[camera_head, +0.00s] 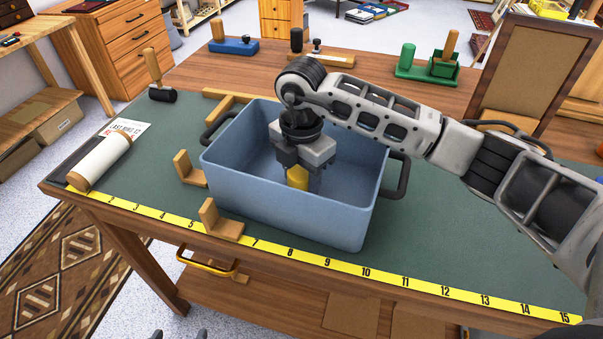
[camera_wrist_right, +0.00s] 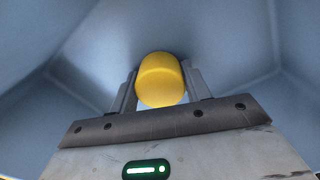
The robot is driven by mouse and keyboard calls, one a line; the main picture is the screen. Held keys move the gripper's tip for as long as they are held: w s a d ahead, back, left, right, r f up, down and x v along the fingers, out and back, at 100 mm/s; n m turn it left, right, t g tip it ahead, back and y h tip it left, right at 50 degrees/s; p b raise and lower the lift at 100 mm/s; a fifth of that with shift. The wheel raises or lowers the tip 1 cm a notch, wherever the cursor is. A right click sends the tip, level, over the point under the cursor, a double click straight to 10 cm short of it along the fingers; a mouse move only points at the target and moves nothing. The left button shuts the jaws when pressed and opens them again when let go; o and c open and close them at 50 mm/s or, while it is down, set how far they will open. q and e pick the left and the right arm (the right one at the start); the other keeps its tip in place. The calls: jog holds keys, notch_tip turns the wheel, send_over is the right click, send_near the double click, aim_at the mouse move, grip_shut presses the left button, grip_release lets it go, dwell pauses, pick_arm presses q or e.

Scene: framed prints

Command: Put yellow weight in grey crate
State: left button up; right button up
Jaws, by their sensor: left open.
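The grey crate (camera_head: 285,205), blue-grey with dark side handles, stands on the green-topped workbench. My right gripper (camera_head: 298,172) reaches down inside the crate. It is shut on the yellow weight (camera_head: 297,177), a short rounded cylinder. In the right wrist view the yellow weight (camera_wrist_right: 161,80) sits between the two fingers of the right gripper (camera_wrist_right: 160,88), with crate walls around it. Whether the weight touches the crate floor cannot be told. My left gripper (camera_head: 180,334) shows only its two dark tips at the bottom edge, apart and empty, in front of the bench.
Wooden corner blocks (camera_head: 221,222) stand by the crate. A yellow measuring tape (camera_head: 330,262) runs along the front edge. A paper roll (camera_head: 99,162) and a stamp-like tool (camera_head: 158,80) lie at left. Green holders (camera_head: 428,68) stand behind. The bench right of the crate is clear.

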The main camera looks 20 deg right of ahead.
aim_at(301, 172)
jog(key=o, duration=0.3)
notch_tip(301, 172, up, 12)
jog(key=shift+r+b, duration=0.2)
jog(key=shift+b, duration=0.2)
dwell(0.4)
